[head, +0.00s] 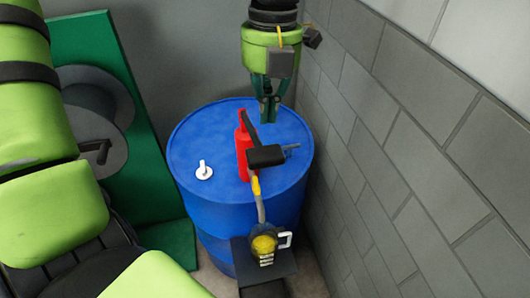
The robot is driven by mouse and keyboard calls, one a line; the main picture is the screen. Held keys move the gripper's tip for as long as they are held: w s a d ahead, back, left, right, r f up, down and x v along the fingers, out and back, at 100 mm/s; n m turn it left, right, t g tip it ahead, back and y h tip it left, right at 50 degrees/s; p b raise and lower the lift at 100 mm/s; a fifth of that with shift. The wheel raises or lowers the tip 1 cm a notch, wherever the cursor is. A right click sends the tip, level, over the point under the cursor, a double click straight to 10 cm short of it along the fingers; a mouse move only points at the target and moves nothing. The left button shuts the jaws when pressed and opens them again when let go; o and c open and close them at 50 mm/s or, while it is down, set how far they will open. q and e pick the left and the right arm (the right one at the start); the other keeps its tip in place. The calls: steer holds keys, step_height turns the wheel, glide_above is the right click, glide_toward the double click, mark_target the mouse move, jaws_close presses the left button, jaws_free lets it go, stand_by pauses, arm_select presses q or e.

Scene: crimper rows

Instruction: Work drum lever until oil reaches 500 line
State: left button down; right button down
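A blue drum (205,140) stands beside the grey wall. A red pump body (241,150) rises from its top, with a black block (266,156) and a dark lever (250,128) at its upper part. A spout with a yellow collar (256,186) leads down to a clear jug (285,240) holding yellow oil (263,244). The jug's line marks are too small to read, so I cannot tell the level. My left gripper (269,112) hangs over the far side of the drum, fingers together, with nothing visible between them. My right gripper is out of view.
The jug stands on a dark stand (284,268) in front of the drum. A white cap (204,170) sits on the drum top. A green panel (150,185) with a grey reel (100,115) is at left. The block wall (400,160) closes the right side.

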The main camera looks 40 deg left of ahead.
arm_select(q)
steer(key=shift+s+d+f+b, duration=0.15)
steer(key=shift+f+b, duration=0.65)
steer(key=shift+f, duration=0.75)
steer(key=shift+s+a+f+b, duration=0.1)
steer(key=shift+f+b, duration=0.7)
steer(key=shift+f, duration=0.75)
steer(key=f+b, duration=0.4)
steer(key=b, duration=0.1)
steer(key=shift+s+d+f, duration=0.15)
steer(key=shift+d+f, duration=0.05)
steer(key=shift+r+p, duration=0.25)
steer(key=shift+p, duration=0.05)
steer(key=shift+w+a+r, duration=0.1)
steer(key=shift+w+a, duration=0.2)
steer(key=shift+w, duration=0.1)
steer(key=w, duration=0.2)
step_height(320, 180, up, 13)
glide_above(267, 148)
steer(key=w+a, duration=0.1)
steer(key=w, duration=0.3)
steer(key=shift+s+f+p, duration=0.1)
steer(key=shift+f+p, duration=0.1)
steer(key=shift+p, duration=0.2)
